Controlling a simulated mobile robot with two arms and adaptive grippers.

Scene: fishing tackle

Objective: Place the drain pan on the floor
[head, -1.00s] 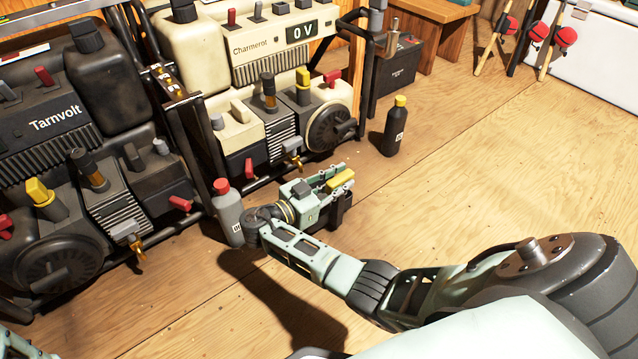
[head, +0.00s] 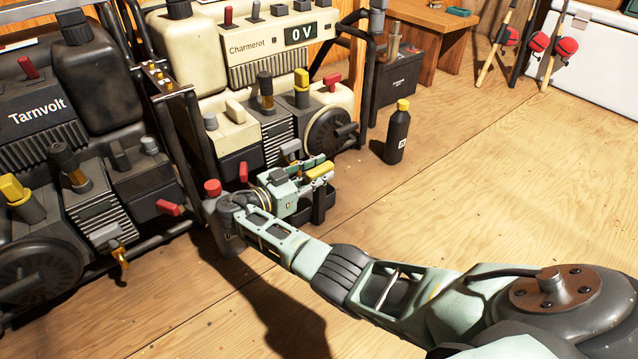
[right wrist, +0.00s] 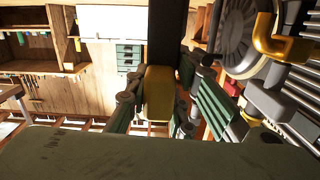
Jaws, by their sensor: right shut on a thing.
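My right gripper (head: 318,171) is shut on the drain pan's yellow grip in the head view. The dark drain pan (head: 322,207) hangs below the fingers, just in front of the cream Charmerot generator (head: 234,119). I cannot tell whether its underside touches the wooden floor (head: 470,200). In the right wrist view the yellow grip (right wrist: 158,93) sits between the green fingers, with a dark part of the pan (right wrist: 164,35) beyond it. A brass tap (right wrist: 276,42) of the generator shows close at the right there. My left gripper is not in view.
A dark Tarnvolt generator (head: 48,150) stands at the left. A grey red-capped bottle (head: 222,232) is partly hidden behind my right arm. A black yellow-capped bottle (head: 397,135) stands right of the pan. The floor to the right is clear.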

